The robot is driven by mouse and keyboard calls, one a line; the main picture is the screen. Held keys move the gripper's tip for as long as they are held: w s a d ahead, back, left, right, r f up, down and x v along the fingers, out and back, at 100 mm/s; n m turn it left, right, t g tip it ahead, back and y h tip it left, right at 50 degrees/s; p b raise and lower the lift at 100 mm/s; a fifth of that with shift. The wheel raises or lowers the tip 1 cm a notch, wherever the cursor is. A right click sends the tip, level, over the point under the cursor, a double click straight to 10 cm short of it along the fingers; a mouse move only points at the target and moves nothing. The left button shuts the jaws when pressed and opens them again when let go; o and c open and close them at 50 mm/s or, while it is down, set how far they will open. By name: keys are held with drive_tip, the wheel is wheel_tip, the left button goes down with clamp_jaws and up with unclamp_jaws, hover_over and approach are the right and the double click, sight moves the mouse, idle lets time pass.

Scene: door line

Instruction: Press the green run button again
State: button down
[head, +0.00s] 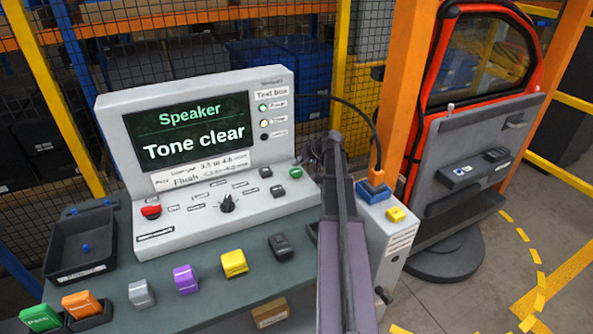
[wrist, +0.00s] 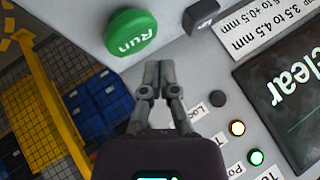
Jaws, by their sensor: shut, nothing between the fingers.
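The green run button (head: 296,173) sits at the right end of the test box panel. In the wrist view the button, marked "Run" (wrist: 130,33), is large, at the upper left. My gripper (wrist: 160,70) is shut and empty, with its fingertips just below and to the right of the button in that picture. A gap shows between the fingertips and the button; its depth is hard to judge. The test box (head: 218,229) has a screen (head: 190,132) reading "Speaker" and "Tone clear". In the head view my arm hides the fingertips.
A black key (wrist: 201,15) sits beside the button. A red button (head: 151,211) and a knob (head: 227,203) are on the panel. Coloured blocks line the bench front, with a dark tray (head: 80,242) at left. A car door (head: 470,150) stands at right.

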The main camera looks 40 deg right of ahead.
sight(297, 172)
drive_tip(key=shift+r+p, duration=1.8)
drive_tip(key=shift+r, duration=0.25)
wheel_tip(297, 172, up, 9)
drive_tip(key=p, duration=0.9)
drive_tip(key=shift+r, duration=0.2)
drive_tip(key=s+a+f+n+g, duration=0.1)
drive_tip(key=s+a+f+g, duration=0.1)
drive_tip(key=a, duration=1)
drive_tip(key=s+a+f+n+g, duration=0.1)
drive_tip(key=a+f+g, duration=0.2)
drive_tip(key=a, duration=0.9)
drive_tip(key=s+a+f+n+g+h, duration=0.1)
drive_tip(key=s+a, duration=0.5)
drive_tip(key=a, duration=0.3)
drive_tip(key=s+a+f+n+g+h+b, duration=0.1)
drive_tip(key=s+a+g+h, duration=0.1)
drive_tip(key=s+a, duration=0.5)
drive_tip(key=a, duration=0.3)
drive_tip(key=shift+s+n+g, duration=0.2)
drive_tip(key=shift+n+g, duration=0.1)
